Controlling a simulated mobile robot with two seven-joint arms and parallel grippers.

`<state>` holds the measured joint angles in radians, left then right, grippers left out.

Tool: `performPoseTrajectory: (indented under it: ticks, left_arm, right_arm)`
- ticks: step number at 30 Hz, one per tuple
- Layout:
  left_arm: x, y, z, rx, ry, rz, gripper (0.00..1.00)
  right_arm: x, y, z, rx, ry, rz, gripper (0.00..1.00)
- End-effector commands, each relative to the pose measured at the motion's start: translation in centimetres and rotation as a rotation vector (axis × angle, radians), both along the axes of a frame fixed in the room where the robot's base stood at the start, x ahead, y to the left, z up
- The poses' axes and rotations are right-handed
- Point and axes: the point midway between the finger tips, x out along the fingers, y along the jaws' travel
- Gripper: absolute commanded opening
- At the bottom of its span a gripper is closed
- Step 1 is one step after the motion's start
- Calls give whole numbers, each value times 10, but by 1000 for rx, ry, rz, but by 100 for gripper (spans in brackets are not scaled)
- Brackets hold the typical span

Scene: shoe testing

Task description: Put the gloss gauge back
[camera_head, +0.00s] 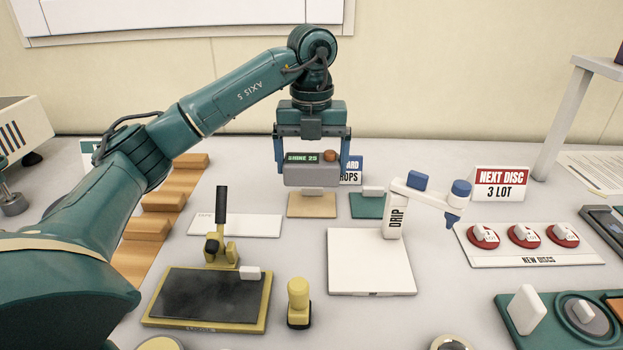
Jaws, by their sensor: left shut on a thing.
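The gloss gauge (312,174) is a grey box with a dark display reading "SHINE 25" and an orange-brown knob on top. My left gripper (312,166) points down at the back middle of the table and is shut on the gauge, one finger at each side. The gauge looks level. A tan pad (311,206) shows just below and in front of it; I cannot tell whether the gauge touches anything underneath. My right gripper is not in view.
A green pad (367,209) with a white block lies to the right, before a partly hidden blue sign. The white drip stand (393,213) is further right. A yellow-framed dark plate (212,299) with an upright handle and a yellow stamp-like piece (299,303) stand in front.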

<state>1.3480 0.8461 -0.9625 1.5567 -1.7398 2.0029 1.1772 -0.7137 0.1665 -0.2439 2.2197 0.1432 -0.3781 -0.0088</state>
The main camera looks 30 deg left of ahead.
Motion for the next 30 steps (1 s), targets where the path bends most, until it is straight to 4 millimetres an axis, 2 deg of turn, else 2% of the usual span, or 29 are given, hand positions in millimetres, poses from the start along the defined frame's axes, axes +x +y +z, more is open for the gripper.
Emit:
performPoseTrajectory:
  ticks: [1, 3, 5, 7, 15, 19, 23, 30]
  left_arm:
    - [1, 0, 14, 0, -6, 1, 54]
    - [0, 1, 25, 0, -4, 1, 54]
    - [0, 5, 31, -1, -3, 4, 54]
    - [-2, 17, 34, -6, 0, 6, 54]
    - [-23, 109, 33, -16, 4, 10, 54]
    - [-34, 140, 33, -7, 2, 5, 54]
    - [-39, 153, 22, 0, 4, 2, 54]
    - [-40, 153, -21, 1, 3, 0, 54]
  right_arm:
    - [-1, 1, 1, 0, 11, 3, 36]
    - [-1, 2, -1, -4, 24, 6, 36]
    - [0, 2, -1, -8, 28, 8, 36]
    - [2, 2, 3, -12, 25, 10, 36]
    - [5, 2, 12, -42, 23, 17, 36]
    - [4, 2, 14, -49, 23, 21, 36]
    - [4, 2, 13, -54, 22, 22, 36]
    - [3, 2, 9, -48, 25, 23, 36]
